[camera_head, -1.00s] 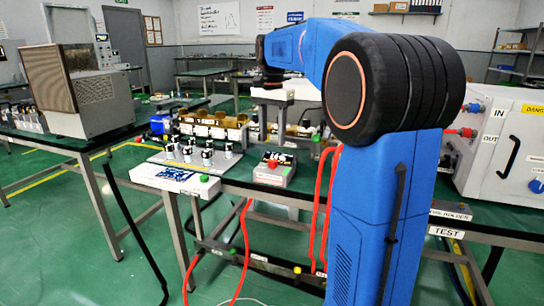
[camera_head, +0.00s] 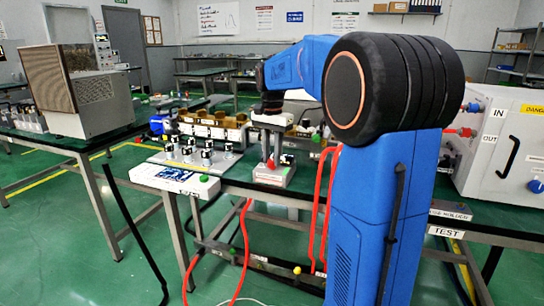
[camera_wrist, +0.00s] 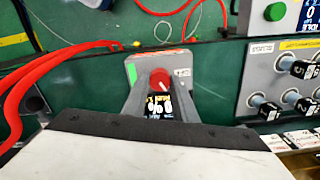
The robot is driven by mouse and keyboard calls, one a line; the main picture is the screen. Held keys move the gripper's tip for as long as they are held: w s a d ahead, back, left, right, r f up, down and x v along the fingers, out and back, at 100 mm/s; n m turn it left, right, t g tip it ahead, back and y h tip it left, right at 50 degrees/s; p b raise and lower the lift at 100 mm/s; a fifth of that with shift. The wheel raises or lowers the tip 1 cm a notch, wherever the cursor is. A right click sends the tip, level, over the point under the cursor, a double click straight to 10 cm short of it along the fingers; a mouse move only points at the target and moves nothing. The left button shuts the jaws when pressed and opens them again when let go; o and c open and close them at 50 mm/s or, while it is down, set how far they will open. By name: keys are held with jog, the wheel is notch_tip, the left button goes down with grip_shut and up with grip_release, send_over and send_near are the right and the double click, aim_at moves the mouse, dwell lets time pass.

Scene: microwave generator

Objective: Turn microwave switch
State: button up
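The switch box (camera_head: 272,176) is a small grey box on the green table, and it also shows in the wrist view (camera_wrist: 148,62). In the wrist view its red round knob (camera_wrist: 160,79) with a pale pointer mark lies between the far ends of my gripper's two grey fingers (camera_wrist: 160,92). The fingers are apart, one on each side of the knob; I cannot tell whether they touch it. In the head view my gripper (camera_head: 273,160) points down over the box, largely hiding the knob.
A panel with several black knobs (camera_head: 201,153) and a green button stands left of the switch box. Red hoses (camera_head: 320,210) hang at the table's front edge. Brown-topped parts (camera_head: 215,122) stand behind. A large white cabinet (camera_head: 510,150) is at the right.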

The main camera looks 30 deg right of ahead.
jog(key=c, duration=0.3)
jog(key=n, duration=0.4)
jog(key=shift+n, duration=0.4)
jog(key=n, duration=0.3)
jog(key=shift+n, duration=0.3)
jog(key=shift+d+n, duration=0.1)
jog(key=shift+n, duration=1.6)
jog(key=o, duration=1)
